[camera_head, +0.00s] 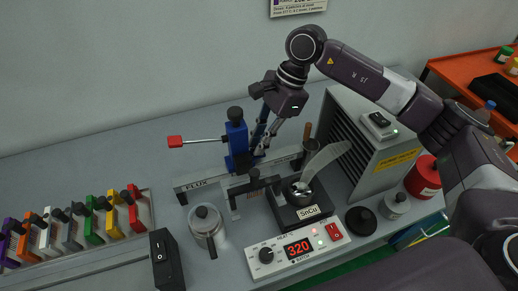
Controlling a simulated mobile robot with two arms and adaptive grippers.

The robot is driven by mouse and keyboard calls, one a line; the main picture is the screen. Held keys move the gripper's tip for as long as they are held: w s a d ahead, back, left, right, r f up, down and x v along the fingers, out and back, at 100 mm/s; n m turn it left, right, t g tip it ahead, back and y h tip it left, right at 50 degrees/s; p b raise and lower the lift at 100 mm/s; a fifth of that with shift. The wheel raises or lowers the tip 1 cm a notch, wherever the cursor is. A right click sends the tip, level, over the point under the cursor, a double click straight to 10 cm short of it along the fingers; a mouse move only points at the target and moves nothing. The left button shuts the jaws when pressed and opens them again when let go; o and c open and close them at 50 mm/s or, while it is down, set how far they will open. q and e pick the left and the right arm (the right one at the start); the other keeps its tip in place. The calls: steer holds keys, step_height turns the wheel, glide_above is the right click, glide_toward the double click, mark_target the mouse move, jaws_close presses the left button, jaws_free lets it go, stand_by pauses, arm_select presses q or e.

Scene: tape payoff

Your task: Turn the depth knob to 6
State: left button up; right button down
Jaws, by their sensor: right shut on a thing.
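A blue dip stand (237,142) stands upright in the middle of the bench. It has a black knob on top (236,114) and a lever with a red end (175,141) reaching left. My right gripper (262,148) comes down from the upper right, with its fingers at the right side of the blue stand. It is shut on a small part there, which seems to be the depth knob. The fingers hide most of that part, and no scale or number on it can be read. My left gripper is not in view.
The solder pot (302,193) and its control box (297,250) showing 320 stand in front of the stand. A metal canister (205,226) is at the front left. Several coloured clamps stand on a rack at the left. A grey fume unit (362,150) is at the right.

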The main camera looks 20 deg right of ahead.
steer(key=shift+w+n+g+b, duration=0.1)
steer(key=shift+n+g+b, duration=0.3)
steer(key=shift+n+b, duration=0.6)
steer(key=c, duration=1.9)
jaws_free()
steer(key=shift+c, duration=0.2)
steer(key=v, duration=1.2)
steer(key=shift+a, duration=0.15)
